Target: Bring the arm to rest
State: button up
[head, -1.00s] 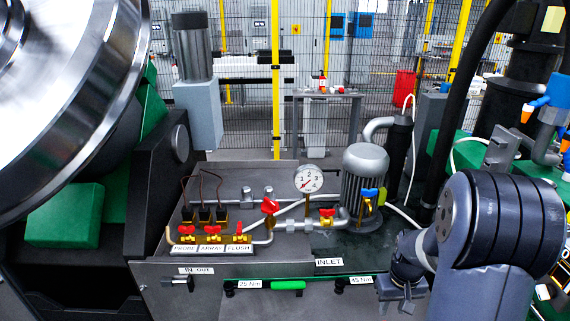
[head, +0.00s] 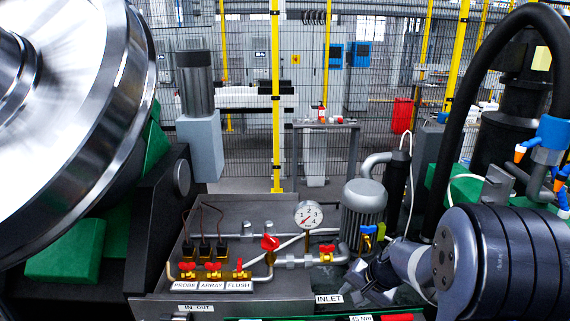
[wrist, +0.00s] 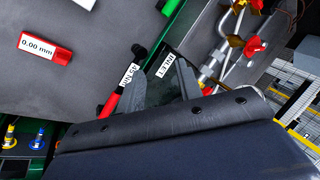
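My arm reaches in from the lower right of the head view. My gripper (head: 372,287) is over the front right of the grey bench, close to the INLET label (head: 329,299). In the wrist view my gripper (wrist: 166,72) shows its two dark fingers spread apart, with nothing seen held between them. The INLET label (wrist: 167,64) lies beyond the fingertips there. A red-handled tool (wrist: 111,102) lies to the left of the fingers, by the 45 Nm label (wrist: 130,73). Whether a finger touches anything cannot be told.
The bench (head: 250,218) carries red-handled valves (head: 213,266), a pressure gauge (head: 308,214) and a grey motor (head: 363,205). A large shiny wheel (head: 85,90) fills the left. A red 0.00 mm display (wrist: 45,48) shows in the wrist view. A mesh fence stands behind.

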notch_tip(320, 180, up, 6)
jog(key=w+a+m+t+h+p, duration=0.1)
jog(key=w+m+t+p, duration=0.1)
jog(key=m+t, duration=0.2)
jog(key=shift+w+a+r+m+t+p, duration=0.15)
jog(key=shift+w+a+m+t+p, duration=0.2)
jog(key=shift+m, duration=0.35)
